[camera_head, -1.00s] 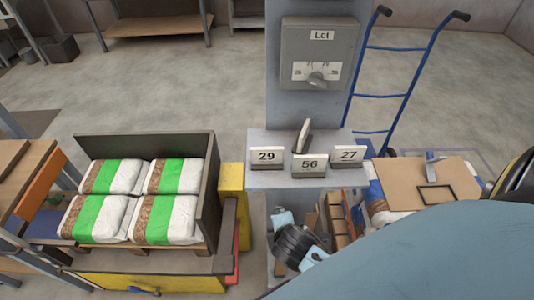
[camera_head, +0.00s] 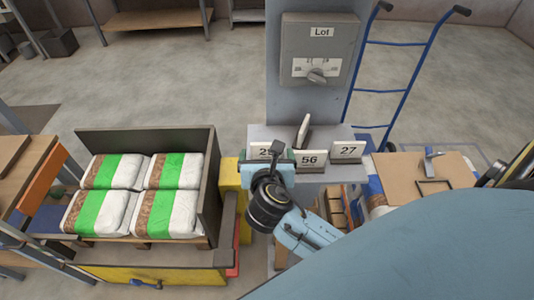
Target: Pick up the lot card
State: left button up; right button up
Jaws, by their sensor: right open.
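Several white number cards stand on a small grey shelf (camera_head: 350,173) under a panel marked "Lot" (camera_head: 320,50). Card 56 (camera_head: 310,159) is at the front middle and card 27 (camera_head: 346,150) is at the right. Card 29 (camera_head: 264,149) is at the left, largely hidden by my right gripper. Another card (camera_head: 303,130) stands behind, turned nearly edge-on. My right gripper (camera_head: 274,158) is open in front of card 29, at the shelf's front left. Whether its fingers touch or straddle the card cannot be made out. My left gripper is not in view.
A crate (camera_head: 146,141) with several green-and-white bags stands left of the shelf, beside a yellow post (camera_head: 231,190). A blue hand truck (camera_head: 405,85) stands behind.

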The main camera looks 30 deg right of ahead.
aim_at(267, 147)
jog(key=x, duration=0.6)
jog(key=b+x, duration=0.1)
jog(key=x, duration=0.2)
jog(key=shift+s+f, duration=0.15)
jog(key=shift+f, duration=0.25)
jog(key=shift+c, duration=0.3)
jog(key=c, duration=0.7)
